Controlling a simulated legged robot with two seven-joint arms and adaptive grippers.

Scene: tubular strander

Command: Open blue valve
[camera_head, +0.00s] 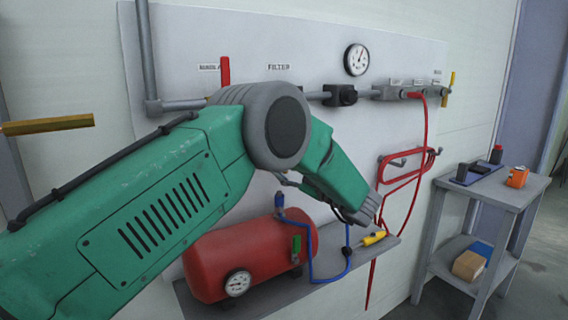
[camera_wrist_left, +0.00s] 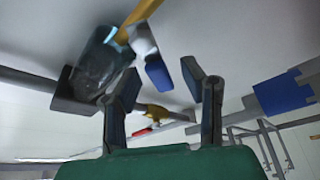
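A small blue valve handle (camera_head: 279,200) stands upright above the red tank (camera_head: 225,262) in the head view. In the left wrist view, a blue piece (camera_wrist_left: 158,72) shows between and beyond my fingertips, and a larger blue block (camera_wrist_left: 285,92) sits on the right. I cannot tell which of these is the valve. My left gripper (camera_wrist_left: 160,84) has its fingers apart with nothing between the pads. In the head view my green left arm reaches across the panel; its gripper (camera_head: 368,208) is partly hidden, right of the tank. My right gripper is out of view.
A gauge (camera_head: 356,59) and pipe run along the panel top. A blue hose (camera_head: 347,262) and yellow nozzle (camera_head: 373,238) lie near the shelf. A red hose (camera_head: 425,130) hangs on the right. A grey side table (camera_head: 490,190) stands at the right.

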